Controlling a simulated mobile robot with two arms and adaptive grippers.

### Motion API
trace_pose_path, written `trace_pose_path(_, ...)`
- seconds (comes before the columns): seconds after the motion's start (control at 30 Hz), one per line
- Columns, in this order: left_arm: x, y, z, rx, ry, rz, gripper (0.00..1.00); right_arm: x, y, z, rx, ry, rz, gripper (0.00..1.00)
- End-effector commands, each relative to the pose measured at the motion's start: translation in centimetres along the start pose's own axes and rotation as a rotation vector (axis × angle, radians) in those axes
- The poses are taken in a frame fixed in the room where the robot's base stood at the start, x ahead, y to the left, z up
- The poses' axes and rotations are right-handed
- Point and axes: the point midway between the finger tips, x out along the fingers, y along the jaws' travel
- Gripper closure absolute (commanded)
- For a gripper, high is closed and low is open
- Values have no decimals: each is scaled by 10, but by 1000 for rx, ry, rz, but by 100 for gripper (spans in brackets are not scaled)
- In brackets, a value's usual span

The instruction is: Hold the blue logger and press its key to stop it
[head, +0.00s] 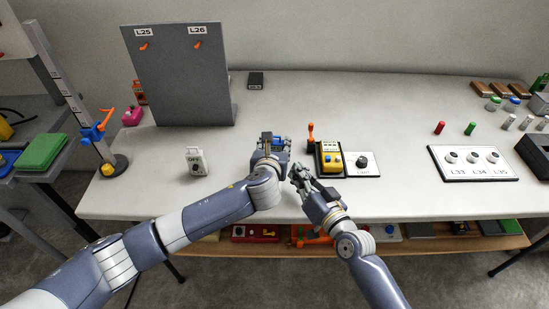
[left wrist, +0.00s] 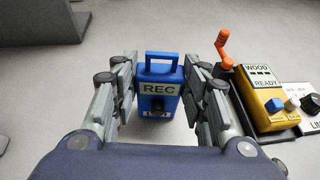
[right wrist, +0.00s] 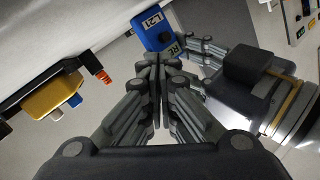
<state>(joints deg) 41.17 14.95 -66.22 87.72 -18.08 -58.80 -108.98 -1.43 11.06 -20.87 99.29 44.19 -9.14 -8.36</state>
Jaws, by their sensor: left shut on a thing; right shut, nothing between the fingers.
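The blue logger (left wrist: 147,72) stands upright in the left wrist view, with a handle on top, a REC label, a dark round part below it and a partly hidden lower label. My left gripper (head: 272,147) is shut on the logger, one finger set on each side. In the head view the gripper mostly hides the logger. My right gripper (head: 297,175) is shut and empty, in front of and slightly right of the logger. In the right wrist view, its closed fingertips (right wrist: 158,62) point toward the logger (right wrist: 150,25), whose L21 and REC labels show; contact cannot be told.
A yellow WOOD READY device (head: 331,163) with an orange lever (head: 311,133) stands close right, beside a knob plate (head: 362,163). A white OFF device (head: 196,162) and a grey panel (head: 180,80) are left.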

Motion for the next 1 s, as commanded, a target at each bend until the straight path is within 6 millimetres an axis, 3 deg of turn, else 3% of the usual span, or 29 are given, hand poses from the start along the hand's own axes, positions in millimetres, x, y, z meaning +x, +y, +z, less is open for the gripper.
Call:
trace_pose_path(0.1,0,0,0,0,0,0,88,-5,-33,34,79,-78,-57,100)
trace_pose_path(0.33,0,0,0,0,0,0,88,-13,-67,66,160,-158,-114,100)
trace_pose_path(0.77,0,0,0,0,0,0,88,-14,-71,70,170,-169,-121,100)
trace_pose_path(1.0,0,0,0,0,-1,0,88,1,-62,64,167,-167,-122,100)
